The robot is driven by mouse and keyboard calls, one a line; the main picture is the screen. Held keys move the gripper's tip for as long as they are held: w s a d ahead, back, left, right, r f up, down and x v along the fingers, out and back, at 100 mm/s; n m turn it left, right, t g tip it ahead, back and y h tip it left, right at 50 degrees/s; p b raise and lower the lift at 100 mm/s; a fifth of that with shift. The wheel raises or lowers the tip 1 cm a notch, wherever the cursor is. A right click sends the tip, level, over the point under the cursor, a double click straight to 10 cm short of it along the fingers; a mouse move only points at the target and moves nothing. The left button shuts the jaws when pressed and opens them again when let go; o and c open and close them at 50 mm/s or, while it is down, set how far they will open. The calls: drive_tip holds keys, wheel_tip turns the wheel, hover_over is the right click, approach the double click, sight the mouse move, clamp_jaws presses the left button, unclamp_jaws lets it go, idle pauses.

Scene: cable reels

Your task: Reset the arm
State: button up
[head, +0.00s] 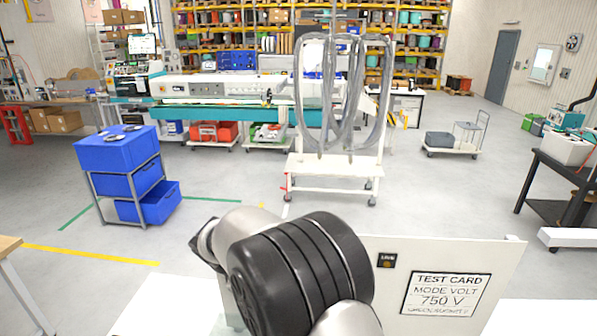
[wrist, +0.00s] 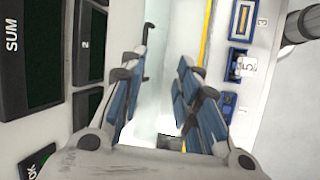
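My gripper (wrist: 163,62) shows in the wrist view with its two blue-padded fingers apart. The gap between them looks empty, with a pale surface behind. In the head view my arm fills the lower middle, and my gripper is hidden behind it. To the left of the fingers in the wrist view is a light panel with dark displays (wrist: 40,50) and the label "SUM". To the right is a white board with several blue modules (wrist: 240,62) and number labels.
A white panel (head: 400,258) with a "TEST CARD 750 V" sign (head: 445,293) stands right of my arm. A white cart with grey cable loops (head: 335,172), a blue drawer unit (head: 115,150) and a black table (head: 562,180) stand beyond. Open floor lies between them.

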drive_tip(key=s+d+r+m+y+b, duration=0.1)
drive_tip(key=s+d+r+m+b, duration=0.1)
drive_tip(key=s+d+m+b, duration=0.4)
drive_tip(key=s+d+r+m+y+b, duration=0.25)
drive_tip(key=s+d+b, duration=0.35)
drive_tip(key=d, duration=0.5)
drive_tip(key=s+d+f+m+t+b, duration=0.1)
drive_tip(key=s+d+f+m+b, duration=0.1)
drive_tip(key=s, duration=0.6)
drive_tip(key=s+d+f+m+t+b, duration=0.1)
drive_tip(key=s+d+f+m+b, duration=0.2)
drive_tip(key=s+f+m+b, duration=0.2)
drive_tip(key=s+f+y, duration=0.1)
drive_tip(key=s, duration=0.2)
drive_tip(key=shift+s+f, duration=0.2)
drive_tip(key=shift+s, duration=0.2)
